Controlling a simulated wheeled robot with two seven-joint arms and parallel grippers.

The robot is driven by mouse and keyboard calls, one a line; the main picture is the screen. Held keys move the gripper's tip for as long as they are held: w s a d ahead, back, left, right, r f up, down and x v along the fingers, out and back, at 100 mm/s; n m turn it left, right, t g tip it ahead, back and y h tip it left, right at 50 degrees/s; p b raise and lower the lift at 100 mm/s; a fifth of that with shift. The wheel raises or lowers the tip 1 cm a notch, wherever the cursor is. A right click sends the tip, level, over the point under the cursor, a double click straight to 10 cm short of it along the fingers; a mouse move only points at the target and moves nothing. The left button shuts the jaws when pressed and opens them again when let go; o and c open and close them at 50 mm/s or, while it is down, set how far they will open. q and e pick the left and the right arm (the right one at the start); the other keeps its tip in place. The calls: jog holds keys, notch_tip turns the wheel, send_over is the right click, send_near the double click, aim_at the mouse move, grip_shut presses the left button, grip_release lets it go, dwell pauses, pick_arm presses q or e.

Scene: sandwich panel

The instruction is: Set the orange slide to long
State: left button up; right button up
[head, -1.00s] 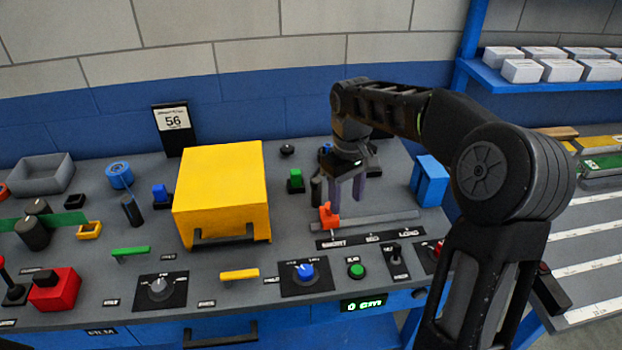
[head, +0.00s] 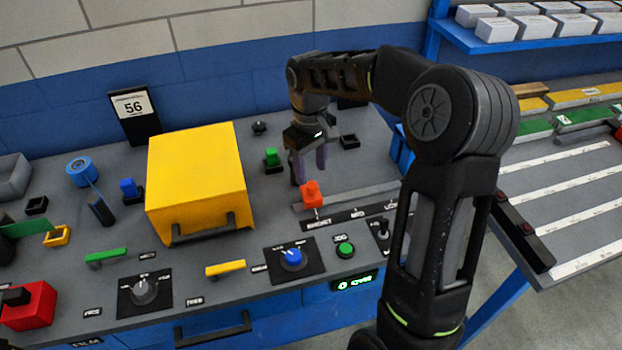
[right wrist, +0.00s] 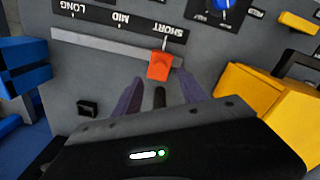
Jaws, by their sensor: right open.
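The orange slide (head: 311,192) sits at the left end of its grey rail (head: 365,194), by the SHORT mark on the black label strip (head: 350,215). My right gripper (head: 309,164) is open, pointing down just behind the slide. In the right wrist view the slide (right wrist: 159,66) is seen beyond the gap between the two purple fingers (right wrist: 158,95), with nothing held. The rail (right wrist: 105,45) runs from it toward MID and LONG. In the head view my right arm hides part of the LONG end. My left gripper is not in view.
A yellow box (head: 197,170) stands left of the slide. A green block (head: 272,157) is behind it. A blue knob (head: 291,257), a green button (head: 345,250) and a toggle switch (head: 383,229) lie in front. A blue block (right wrist: 25,60) stands near the LONG end.

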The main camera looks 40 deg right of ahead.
aim_at(311, 184)
notch_tip(311, 184, down, 5)
jog(key=shift+r+p, duration=0.1)
jog(key=shift+p, duration=0.2)
jog(key=shift+c, duration=0.2)
grip_shut()
dwell(1.1)
